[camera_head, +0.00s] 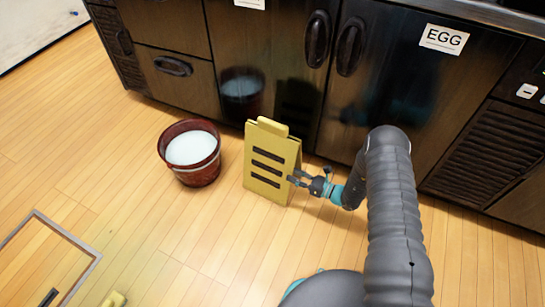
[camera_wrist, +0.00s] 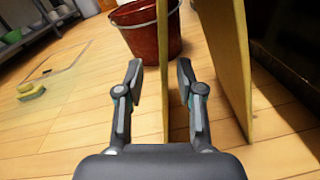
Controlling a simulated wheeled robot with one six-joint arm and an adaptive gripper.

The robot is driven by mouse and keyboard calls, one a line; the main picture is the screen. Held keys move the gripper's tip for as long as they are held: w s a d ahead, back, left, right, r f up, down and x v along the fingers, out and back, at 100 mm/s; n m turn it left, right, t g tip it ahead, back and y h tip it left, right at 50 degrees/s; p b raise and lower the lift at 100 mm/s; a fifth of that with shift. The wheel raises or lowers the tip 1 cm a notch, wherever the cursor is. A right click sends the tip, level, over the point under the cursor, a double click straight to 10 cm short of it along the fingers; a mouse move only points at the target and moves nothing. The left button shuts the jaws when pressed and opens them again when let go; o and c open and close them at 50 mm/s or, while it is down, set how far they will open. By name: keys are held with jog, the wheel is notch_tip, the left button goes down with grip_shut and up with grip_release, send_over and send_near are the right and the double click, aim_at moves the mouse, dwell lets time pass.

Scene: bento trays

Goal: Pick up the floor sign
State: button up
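The yellow folding floor sign (camera_head: 267,184) with dark bars stands upright on the wooden floor, in front of the dark cabinets. In the wrist view its two panels show edge-on, the nearer panel (camera_wrist: 164,60) and the other panel (camera_wrist: 226,60) spread apart at the floor. My gripper (camera_head: 294,177) is at the sign's right edge in the head view. In the wrist view my gripper (camera_wrist: 160,80) is open, with the nearer panel's edge between its two fingers. I cannot tell whether a finger touches the panel.
A red-brown bucket (camera_head: 202,175) with white contents stands left of the sign; it also shows in the wrist view (camera_wrist: 146,32). Dark cabinets (camera_head: 250,40) close off the back. A yellow object (camera_wrist: 31,91) lies on the floor. Open floor is in front.

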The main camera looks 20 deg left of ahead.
aim_at(278, 171)
jog(key=shift+w+a+f+p, duration=0.1)
jog(key=shift+w+a, duration=0.1)
jog(key=shift+a, duration=1.05)
jog(key=shift+w+a+f+p, duration=0.1)
jog(key=shift+w+a, duration=0.15)
jog(key=shift+a, duration=1.05)
jog(key=shift+w+a+f+p, duration=0.1)
jog(key=shift+w+a, duration=0.1)
jog(key=shift+a, duration=1.05)
jog(key=shift+c, duration=0.2)
grip_shut()
